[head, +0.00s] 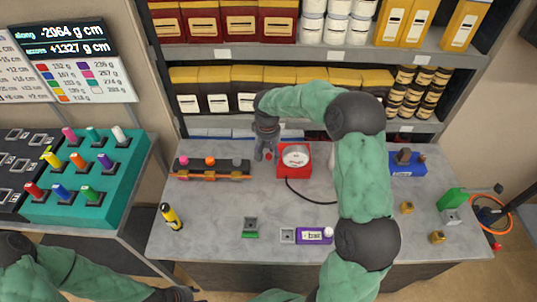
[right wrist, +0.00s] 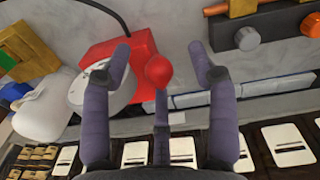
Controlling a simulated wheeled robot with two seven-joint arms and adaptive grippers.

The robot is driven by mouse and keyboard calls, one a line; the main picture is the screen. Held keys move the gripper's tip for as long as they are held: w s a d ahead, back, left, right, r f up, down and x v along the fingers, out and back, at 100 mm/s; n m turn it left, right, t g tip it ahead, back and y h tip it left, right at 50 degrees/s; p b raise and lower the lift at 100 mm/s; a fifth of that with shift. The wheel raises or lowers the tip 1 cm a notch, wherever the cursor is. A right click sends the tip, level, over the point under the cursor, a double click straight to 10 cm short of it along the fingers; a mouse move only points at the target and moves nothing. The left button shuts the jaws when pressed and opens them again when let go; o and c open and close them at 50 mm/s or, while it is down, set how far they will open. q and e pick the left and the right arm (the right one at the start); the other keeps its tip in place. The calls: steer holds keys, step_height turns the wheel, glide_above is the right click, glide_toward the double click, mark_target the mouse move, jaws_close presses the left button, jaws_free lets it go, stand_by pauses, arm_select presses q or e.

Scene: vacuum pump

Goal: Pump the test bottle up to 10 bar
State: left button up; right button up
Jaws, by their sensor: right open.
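A red box with a round white dial (head: 294,158) stands on the table's far side, and its red body (right wrist: 122,50) fills the upper left of the right wrist view. In the head view the right gripper (head: 264,152) points down just left of the red box. A white rounded object (right wrist: 45,108), perhaps a bottle, is beside the dial; my arm mostly hides it in the head view. A purple box marked "bar" (head: 314,236) lies near the front.
A black hose (head: 310,197) runs from the red box behind my right arm. A rack with knobs (head: 212,168) is left of the gripper. A yellow-black bottle (head: 172,217), a blue box (head: 406,170) and small blocks stand around. Full shelves are behind. The front left is fairly clear.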

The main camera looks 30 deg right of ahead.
jaws_close()
steer(key=shift+f, duration=0.1)
